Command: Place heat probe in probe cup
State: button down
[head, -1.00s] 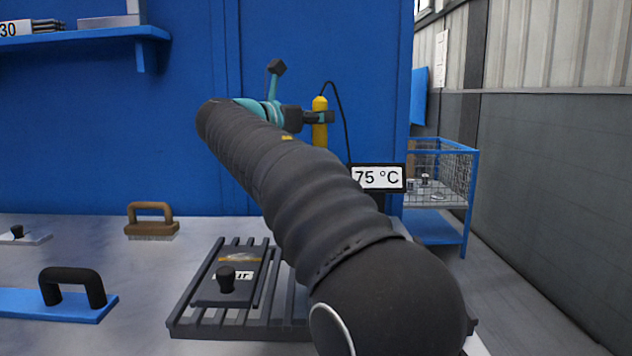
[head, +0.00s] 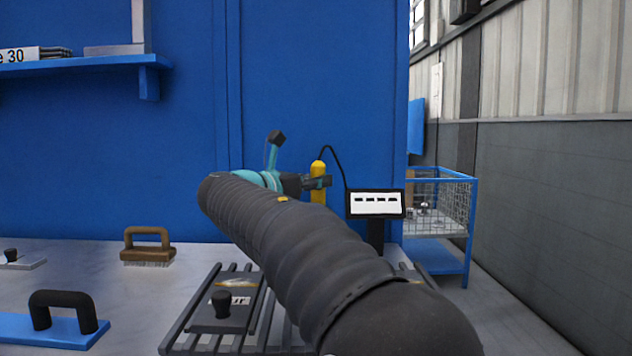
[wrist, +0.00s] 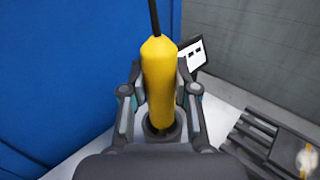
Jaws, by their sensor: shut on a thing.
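The yellow heat probe (head: 318,183) is upright in my gripper (head: 316,183), with a black cable from its top. In the wrist view the probe (wrist: 158,85) sits between both fingers of my gripper (wrist: 160,95), which is shut on it. A dark round cup (wrist: 163,134), seemingly the probe cup, shows around the probe's lower end in that view. I cannot tell how deep the tip is in it. My arm hides the cup in the head view. The display (head: 375,204) right of the probe shows dashes; it also appears in the wrist view (wrist: 192,55).
A dark slatted rack (head: 195,325) holds a plate with a black knob (head: 221,303). A brown-handled brush (head: 148,247) and a blue plate with a black handle (head: 62,312) lie left. A blue wall stands close behind the probe. A wire basket cart (head: 440,207) is at right.

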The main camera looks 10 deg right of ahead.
jog(key=c, duration=0.9)
grip_release()
jog(key=shift+r, duration=0.1)
jog(key=v, duration=1.2)
